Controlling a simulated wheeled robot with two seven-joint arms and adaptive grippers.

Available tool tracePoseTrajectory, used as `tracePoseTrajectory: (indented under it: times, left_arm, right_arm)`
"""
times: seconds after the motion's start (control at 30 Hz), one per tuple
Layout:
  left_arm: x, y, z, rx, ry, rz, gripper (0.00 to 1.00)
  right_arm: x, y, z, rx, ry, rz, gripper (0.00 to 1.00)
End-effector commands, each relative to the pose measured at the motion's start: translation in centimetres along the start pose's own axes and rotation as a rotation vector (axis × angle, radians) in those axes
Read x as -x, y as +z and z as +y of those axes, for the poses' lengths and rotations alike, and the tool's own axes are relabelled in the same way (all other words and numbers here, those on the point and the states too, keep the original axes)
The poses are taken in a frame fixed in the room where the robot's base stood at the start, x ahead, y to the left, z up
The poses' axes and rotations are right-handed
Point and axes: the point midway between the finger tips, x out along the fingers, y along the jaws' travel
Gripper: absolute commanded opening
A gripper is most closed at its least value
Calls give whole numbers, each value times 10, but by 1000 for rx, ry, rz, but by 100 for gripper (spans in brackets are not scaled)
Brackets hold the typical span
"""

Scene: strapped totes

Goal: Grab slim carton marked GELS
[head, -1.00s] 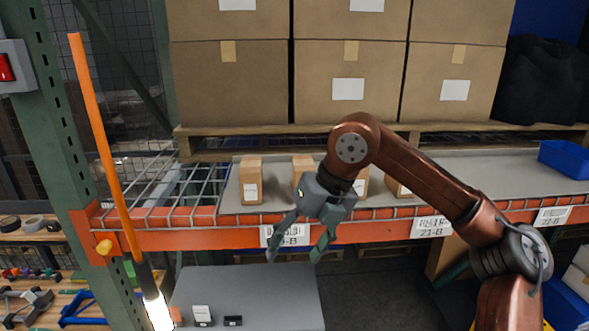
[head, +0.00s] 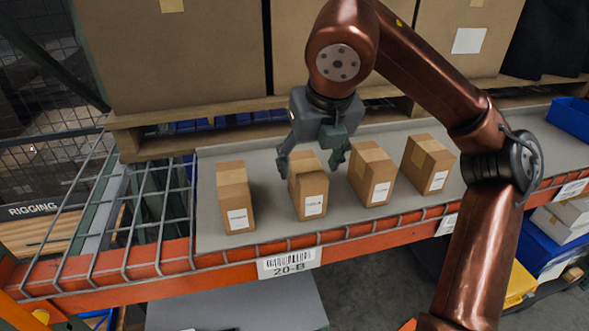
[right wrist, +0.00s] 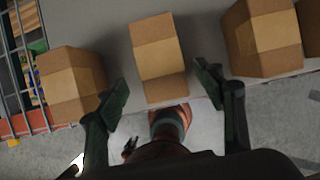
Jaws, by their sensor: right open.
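Several slim brown cartons with white labels stand upright in a row on the grey shelf. They are the far-left carton (head: 236,200), the second carton (head: 309,194), the third carton (head: 373,178) and the right-hand carton (head: 428,166). The label print is too small to read surely, so I cannot tell which is marked GELS. My right gripper (head: 310,165) is open over the second carton, one finger toward each side. In the right wrist view, that carton (right wrist: 160,58) lies between the open fingers, with gaps on both sides. My left gripper is not in view.
Large boxes (head: 175,55) on a wooden pallet (head: 131,145) stand behind the row. Wire mesh decking (head: 120,215) lies left of the grey shelf (head: 214,168). An orange beam (head: 232,272) with a 20-B tag runs along the front. A blue bin (head: 570,116) is at right.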

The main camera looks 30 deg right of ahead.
Motion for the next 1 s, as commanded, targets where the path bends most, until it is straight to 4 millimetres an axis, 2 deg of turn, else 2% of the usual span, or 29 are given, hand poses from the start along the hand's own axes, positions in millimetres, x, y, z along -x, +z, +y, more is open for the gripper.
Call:
tracePoseTrajectory:
  times: [0.27,0.47,0.83,1.0]
  left_arm:
    - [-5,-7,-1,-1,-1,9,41]
    - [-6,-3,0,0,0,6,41]
    - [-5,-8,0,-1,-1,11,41]
    - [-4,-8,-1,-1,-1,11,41]
  right_arm:
    - [-17,-1,-2,-1,-3,0,62]
    - [-31,-1,-3,-3,-3,1,62]
    - [-71,1,-6,-5,-3,1,62]
    - [-77,1,-6,-5,-2,-2,62]
